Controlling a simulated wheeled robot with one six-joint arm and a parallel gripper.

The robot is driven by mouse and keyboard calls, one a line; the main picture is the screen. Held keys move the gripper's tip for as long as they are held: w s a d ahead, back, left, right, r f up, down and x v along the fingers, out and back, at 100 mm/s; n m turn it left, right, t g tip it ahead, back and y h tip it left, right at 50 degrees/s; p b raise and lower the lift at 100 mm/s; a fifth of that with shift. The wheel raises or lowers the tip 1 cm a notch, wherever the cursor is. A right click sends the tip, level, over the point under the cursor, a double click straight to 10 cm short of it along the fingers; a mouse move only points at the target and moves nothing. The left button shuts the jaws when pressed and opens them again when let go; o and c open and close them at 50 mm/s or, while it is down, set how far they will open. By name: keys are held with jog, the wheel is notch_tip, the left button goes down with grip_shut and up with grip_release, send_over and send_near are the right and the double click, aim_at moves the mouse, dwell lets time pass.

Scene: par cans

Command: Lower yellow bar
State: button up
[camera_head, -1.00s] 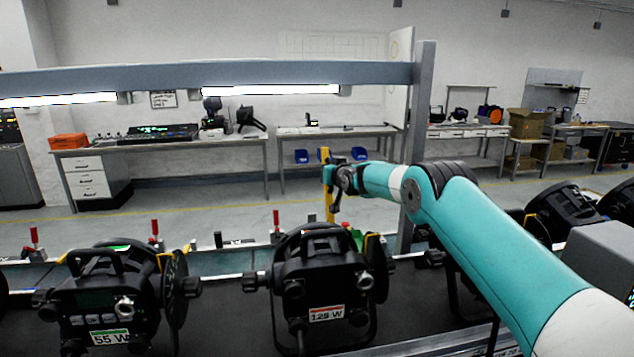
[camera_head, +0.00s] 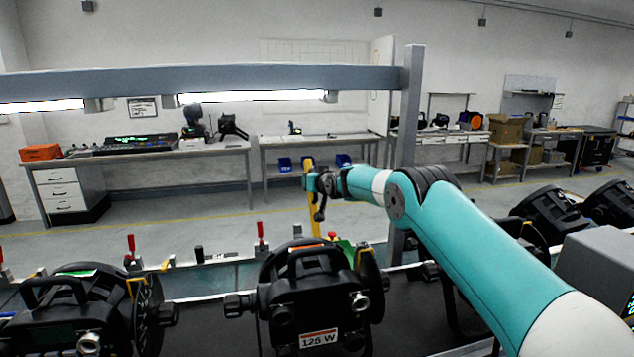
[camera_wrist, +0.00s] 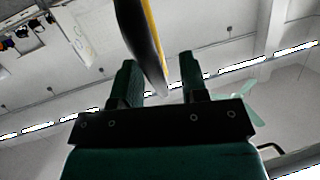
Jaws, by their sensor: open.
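The yellow bar (camera_head: 312,212) stands nearly upright behind the middle lamp on the bench, and its lower end is hidden there. My gripper (camera_wrist: 157,74) is open in the wrist view. The long bar (camera_wrist: 152,40), dark with a yellow edge, runs down from the top of that view to between the two green fingers. I cannot tell whether they touch it. In the head view my wrist is beside the bar's upper part, and the fingers are too small to make out clearly.
Black par cans stand on the dark bench, one at left (camera_head: 80,310) and one labelled 125 W (camera_head: 315,295); more are at right. A grey overhead beam (camera_head: 220,78) and post (camera_head: 411,130) frame the bench. Red-handled clamps (camera_head: 260,235) line its far edge.

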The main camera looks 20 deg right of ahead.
jog(key=shift+s, duration=0.1)
jog(key=b+v, duration=0.8)
jog(key=v, duration=0.9)
jog(key=shift+s+r, duration=0.15)
jog(key=shift+r, duration=0.05)
